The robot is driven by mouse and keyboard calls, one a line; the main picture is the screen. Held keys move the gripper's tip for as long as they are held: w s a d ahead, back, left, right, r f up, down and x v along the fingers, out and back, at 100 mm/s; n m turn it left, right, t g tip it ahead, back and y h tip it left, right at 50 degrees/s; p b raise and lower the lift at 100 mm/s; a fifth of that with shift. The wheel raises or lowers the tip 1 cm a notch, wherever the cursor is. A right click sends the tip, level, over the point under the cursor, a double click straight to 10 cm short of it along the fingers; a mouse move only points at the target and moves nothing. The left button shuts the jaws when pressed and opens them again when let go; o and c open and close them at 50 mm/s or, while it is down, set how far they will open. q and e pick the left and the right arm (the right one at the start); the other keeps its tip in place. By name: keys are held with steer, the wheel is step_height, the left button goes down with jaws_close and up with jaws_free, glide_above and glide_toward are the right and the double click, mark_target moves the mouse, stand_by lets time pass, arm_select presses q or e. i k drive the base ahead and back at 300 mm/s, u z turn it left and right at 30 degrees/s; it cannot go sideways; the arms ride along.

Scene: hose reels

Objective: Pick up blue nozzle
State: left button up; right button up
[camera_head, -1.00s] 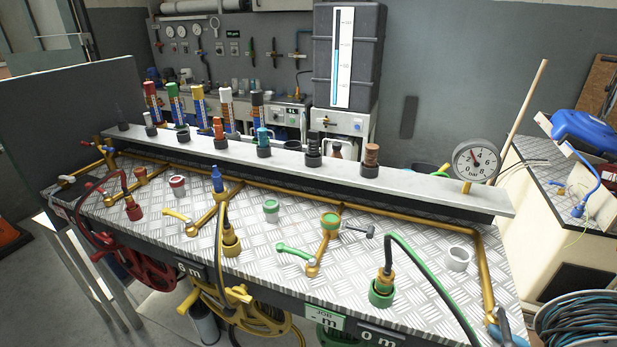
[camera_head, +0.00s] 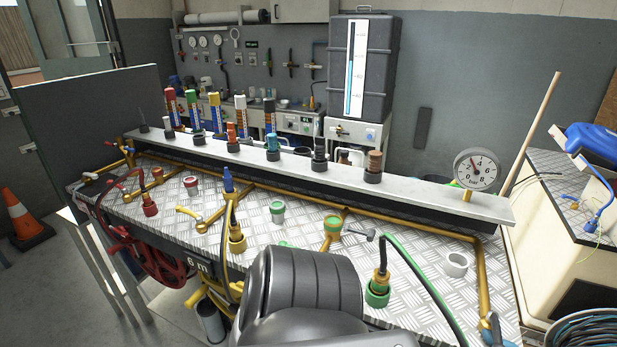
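The blue nozzle (camera_head: 272,142) stands upright in a black holder on the long grey shelf, between an orange-red nozzle (camera_head: 232,134) and a black nozzle (camera_head: 319,151). A separate, darker blue fitting (camera_head: 228,181) stands on the yellow pipe on the worktop below. A large dark grey link of my own arm fills the bottom middle of the view. No gripper fingers show, so neither gripper is in view.
A brown nozzle (camera_head: 374,163) stands to the right on the shelf, and a pressure gauge (camera_head: 477,170) near its right end. A wooden pole (camera_head: 534,143) leans behind. A green-collared hose (camera_head: 377,292) rises from the metal worktop (camera_head: 415,300). Several marker-like tubes stand behind the shelf.

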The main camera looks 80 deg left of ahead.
mark_target(228, 180)
steer(key=k, duration=1.3)
steer(key=u, duration=0.6)
